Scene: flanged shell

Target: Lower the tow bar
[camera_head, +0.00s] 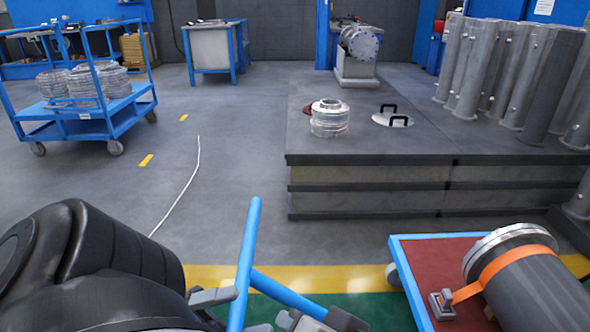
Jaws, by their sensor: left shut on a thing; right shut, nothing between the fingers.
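The tow bar (247,245) is a blue tube with a crossbar, standing raised and tilted at the bottom middle. Its shaft (290,292) runs down to the right toward the low cart (412,295) with a blue frame and red bed. My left gripper (228,295) is shut on the tow bar's crossbar, below where the shaft joins it. My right gripper (287,320) is shut and empty at the bottom edge, close to the shaft; it is partly cut off. The lower end of the shaft is hidden.
A dark flanged shell (530,280) lies on the cart, held by an orange strap (500,265). A grey platform (400,170) stands behind. A blue trolley (85,125) with coils is at the far left. Open floor (230,180) lies between them.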

